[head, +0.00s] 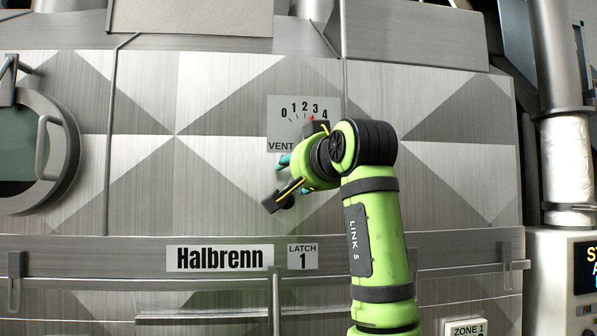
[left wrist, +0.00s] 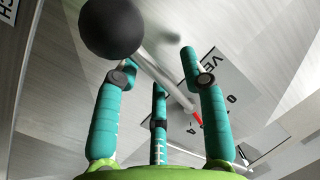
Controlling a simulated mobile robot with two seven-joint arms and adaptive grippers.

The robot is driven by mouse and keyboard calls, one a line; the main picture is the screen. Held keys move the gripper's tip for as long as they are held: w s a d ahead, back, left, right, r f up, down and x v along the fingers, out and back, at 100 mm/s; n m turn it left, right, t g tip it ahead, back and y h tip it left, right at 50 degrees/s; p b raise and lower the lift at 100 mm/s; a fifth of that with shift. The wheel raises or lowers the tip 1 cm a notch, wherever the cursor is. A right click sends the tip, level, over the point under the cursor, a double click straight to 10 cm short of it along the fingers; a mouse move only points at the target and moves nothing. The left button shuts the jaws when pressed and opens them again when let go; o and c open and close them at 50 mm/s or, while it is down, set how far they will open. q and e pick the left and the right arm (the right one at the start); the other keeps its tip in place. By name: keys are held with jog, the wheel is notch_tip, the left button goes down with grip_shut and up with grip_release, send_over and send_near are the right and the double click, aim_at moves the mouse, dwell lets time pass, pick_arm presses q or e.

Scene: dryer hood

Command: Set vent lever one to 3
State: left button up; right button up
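The vent scale plate (head: 275,130) is marked 0 to 4 and "VENT"; its number is hidden behind my arm. The vent lever's red pointer tip (head: 312,118) shows just under the 3; its exact alignment is hard to judge. In the left wrist view the lever has a black ball knob (left wrist: 110,28), a grey shaft (left wrist: 165,80) and a red tip (left wrist: 197,117). My left gripper (head: 289,177) is in front of the panel, just below the scale. Its teal fingers (left wrist: 158,72) are spread apart around the shaft's line, not visibly closed on it. My right gripper is out of view.
A round door with a handle (head: 42,145) is at the left. A rail (head: 130,250) with the "Halbrenn" (head: 219,258) and "Latch 1" (head: 303,257) labels runs below. A pipe (head: 566,165) and display stand at the right. The panel left of the gripper is clear.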

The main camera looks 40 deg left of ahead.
pick_arm(q)
jog(key=v, duration=1.2)
dwell(0.5)
